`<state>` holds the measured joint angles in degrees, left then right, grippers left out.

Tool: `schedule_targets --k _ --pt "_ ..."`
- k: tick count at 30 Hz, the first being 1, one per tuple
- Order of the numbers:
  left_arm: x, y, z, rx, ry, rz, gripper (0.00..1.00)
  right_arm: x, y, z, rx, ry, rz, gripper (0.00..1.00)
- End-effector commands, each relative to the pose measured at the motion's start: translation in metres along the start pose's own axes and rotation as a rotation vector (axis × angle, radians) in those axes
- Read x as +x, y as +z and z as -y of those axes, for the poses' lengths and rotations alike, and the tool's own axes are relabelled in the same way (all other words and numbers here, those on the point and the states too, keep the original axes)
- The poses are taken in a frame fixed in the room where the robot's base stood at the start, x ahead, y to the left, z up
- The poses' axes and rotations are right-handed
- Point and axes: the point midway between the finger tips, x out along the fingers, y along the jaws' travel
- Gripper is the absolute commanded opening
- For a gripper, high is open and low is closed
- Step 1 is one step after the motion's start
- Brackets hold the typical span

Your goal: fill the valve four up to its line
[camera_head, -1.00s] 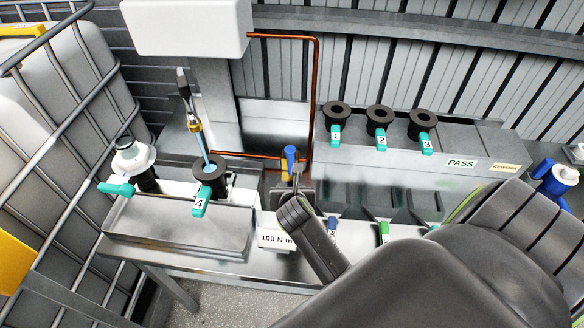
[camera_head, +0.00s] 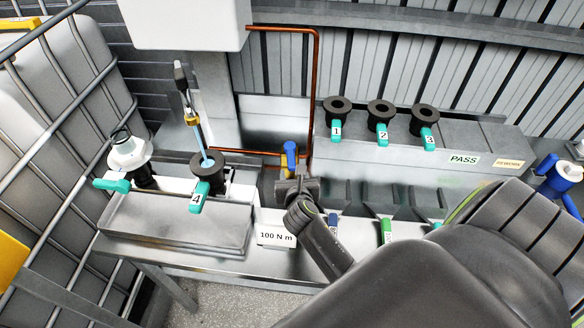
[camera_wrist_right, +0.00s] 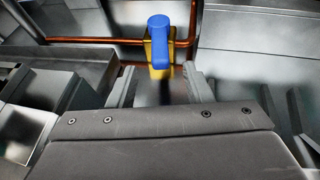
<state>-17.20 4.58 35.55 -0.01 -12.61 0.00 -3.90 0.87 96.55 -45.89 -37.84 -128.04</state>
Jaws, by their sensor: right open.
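Valve four (camera_head: 207,168) is a black round body with a teal handle marked 4 (camera_head: 199,196), standing at the tray's back right. A thin light-blue stream (camera_head: 203,143) runs from the brass nozzle (camera_head: 191,119) into its open top. Its level and line cannot be made out. A tap with a blue lever (camera_head: 290,153) sits on the copper pipe; in the right wrist view the blue lever (camera_wrist_right: 160,42) has a yellow body below. My right gripper (camera_head: 297,183) is open and empty just in front of the tap, the lever lying between and beyond its fingers (camera_wrist_right: 160,88). My left gripper is out of view.
A metal tray (camera_head: 175,225) and a "100 N m" sign (camera_head: 276,237) are on the bench. Valves 1 (camera_head: 337,107), 2 (camera_head: 381,112) and 3 (camera_head: 424,118) stand on the grey ledge at right. A white valve (camera_head: 128,150) stands left of valve four. A caged tank flanks the left.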

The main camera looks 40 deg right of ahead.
Motion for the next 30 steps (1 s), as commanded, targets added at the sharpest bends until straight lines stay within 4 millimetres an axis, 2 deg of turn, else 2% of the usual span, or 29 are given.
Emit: schedule_targets --k 1,3,15,21,30 --pt "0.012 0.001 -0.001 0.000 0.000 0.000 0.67 0.010 -0.005 0.000 -0.002 0.000 0.003 0.45" --pt "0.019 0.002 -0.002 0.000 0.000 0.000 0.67 0.021 -0.005 0.000 -0.001 0.000 0.002 0.45" --pt "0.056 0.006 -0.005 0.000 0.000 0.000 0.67 0.067 -0.003 0.000 -0.002 0.000 0.001 0.45" --pt "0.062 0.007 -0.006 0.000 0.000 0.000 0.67 0.076 -0.002 0.000 0.000 0.000 -0.001 0.45" --pt "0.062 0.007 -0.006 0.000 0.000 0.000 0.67 0.077 0.000 0.000 0.000 -0.001 -0.002 0.45"
